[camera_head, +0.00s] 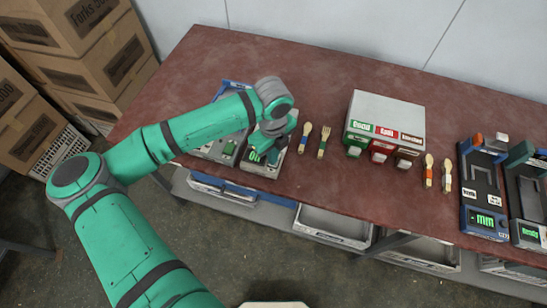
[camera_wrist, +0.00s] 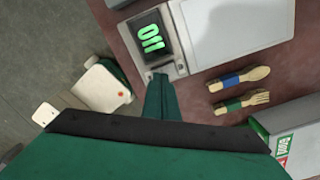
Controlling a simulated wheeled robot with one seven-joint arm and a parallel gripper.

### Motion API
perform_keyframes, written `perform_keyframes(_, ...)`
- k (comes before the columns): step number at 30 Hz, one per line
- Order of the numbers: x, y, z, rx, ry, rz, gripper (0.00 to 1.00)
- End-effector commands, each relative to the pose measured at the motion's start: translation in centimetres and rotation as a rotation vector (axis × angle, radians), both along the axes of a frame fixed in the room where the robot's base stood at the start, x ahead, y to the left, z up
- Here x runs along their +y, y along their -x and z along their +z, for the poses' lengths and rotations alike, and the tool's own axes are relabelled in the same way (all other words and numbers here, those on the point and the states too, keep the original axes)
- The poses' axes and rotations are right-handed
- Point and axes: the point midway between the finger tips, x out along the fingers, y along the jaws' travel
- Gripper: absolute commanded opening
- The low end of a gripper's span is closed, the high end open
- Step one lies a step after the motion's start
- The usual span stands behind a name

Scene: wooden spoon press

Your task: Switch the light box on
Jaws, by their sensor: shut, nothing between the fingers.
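A spoon with a blue band (camera_head: 304,138) and a fork with a green band (camera_head: 323,141) lie right of the box. Another grey device (camera_head: 216,152) stands left.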

Motion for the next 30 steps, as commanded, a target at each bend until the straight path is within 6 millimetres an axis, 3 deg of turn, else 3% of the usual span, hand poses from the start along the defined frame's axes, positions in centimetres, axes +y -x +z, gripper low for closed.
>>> perform_keyframes(19,0.0,0.0,-0.7,0.000,0.000,-0.001,0.00)
perform_keyframes(30,0.1,0.0,1.6,-0.001,0.000,0.003,0.00)
